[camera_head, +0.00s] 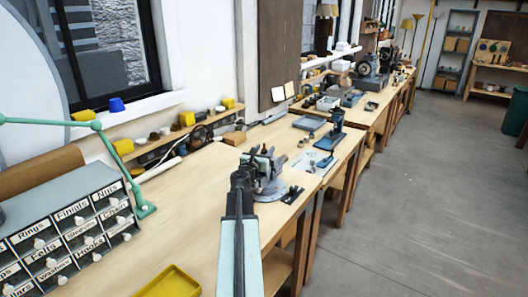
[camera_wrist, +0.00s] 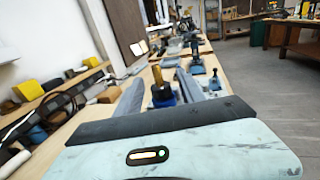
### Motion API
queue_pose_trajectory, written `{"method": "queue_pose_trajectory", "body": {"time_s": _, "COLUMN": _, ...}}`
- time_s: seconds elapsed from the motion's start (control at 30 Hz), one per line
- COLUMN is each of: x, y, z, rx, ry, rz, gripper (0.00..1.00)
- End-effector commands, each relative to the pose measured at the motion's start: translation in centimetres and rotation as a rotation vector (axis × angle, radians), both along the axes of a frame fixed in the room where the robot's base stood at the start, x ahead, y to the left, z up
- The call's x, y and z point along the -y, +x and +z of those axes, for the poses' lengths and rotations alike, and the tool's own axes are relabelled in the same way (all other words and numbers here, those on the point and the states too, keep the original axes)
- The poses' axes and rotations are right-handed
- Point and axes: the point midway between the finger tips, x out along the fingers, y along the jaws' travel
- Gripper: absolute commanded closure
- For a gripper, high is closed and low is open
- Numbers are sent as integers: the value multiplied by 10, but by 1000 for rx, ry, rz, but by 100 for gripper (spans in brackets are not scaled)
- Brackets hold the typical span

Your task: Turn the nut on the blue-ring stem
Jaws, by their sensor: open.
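The nut cannot be told apart from the stem at this size. My gripper (camera_wrist: 159,78) is open, with one grey finger on each side of the stem and nothing visibly clamped. I cannot tell how far ahead the stem is. In the head view my gripper (camera_head: 261,158) is over the bench beside a grey clamp-like fixture (camera_head: 271,188), and my arm hides the stem.
A labelled drawer cabinet (camera_head: 75,235) and a yellow tray (camera_head: 168,283) are on the near bench (camera_head: 190,210). A blue-based tool stand (camera_head: 331,138) is farther back. The bench left of my arm is largely clear.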

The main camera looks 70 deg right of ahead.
Motion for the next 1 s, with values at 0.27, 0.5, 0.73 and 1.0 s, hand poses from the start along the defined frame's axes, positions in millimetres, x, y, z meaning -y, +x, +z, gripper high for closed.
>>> {"method": "queue_pose_trajectory", "body": {"time_s": 0.27, "x": -1, "y": 0, "z": 0, "rx": 0, "ry": 0, "rz": 0, "gripper": 90}}
{"method": "queue_pose_trajectory", "body": {"time_s": 0.5, "x": -2, "y": 0, "z": 0, "rx": 0, "ry": 0, "rz": -4, "gripper": 100}}
{"method": "queue_pose_trajectory", "body": {"time_s": 0.73, "x": 0, "y": 2, "z": 0, "rx": 0, "ry": -1, "rz": -64, "gripper": 100}}
{"method": "queue_pose_trajectory", "body": {"time_s": 1.0, "x": 2, "y": 4, "z": 0, "rx": -2, "ry": -3, "rz": -259, "gripper": 100}}
